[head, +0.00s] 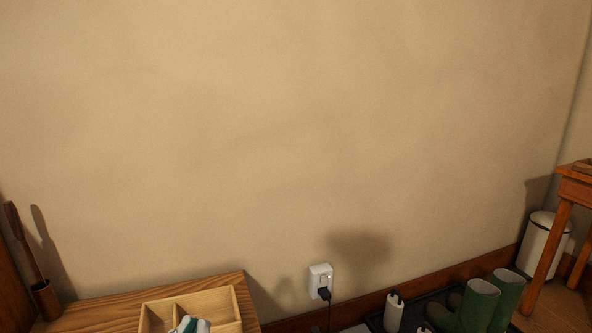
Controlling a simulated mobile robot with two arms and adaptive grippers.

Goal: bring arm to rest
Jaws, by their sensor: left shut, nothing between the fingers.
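My left gripper (190,325) appears only as a small white, teal and dark piece at the bottom edge of the head view. It overlaps the wooden divided tray (208,301) on the bench, and I cannot tell whether it touches it. The gripper is shut with nothing held. Most of it and of my left arm is cut off by the frame. My right gripper is out of view.
A wall outlet (320,280) has a black plug. White upright tubes (393,313), green boots (477,307), a white bin (541,245) and a wooden table (577,187) stand right. The wall above is bare.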

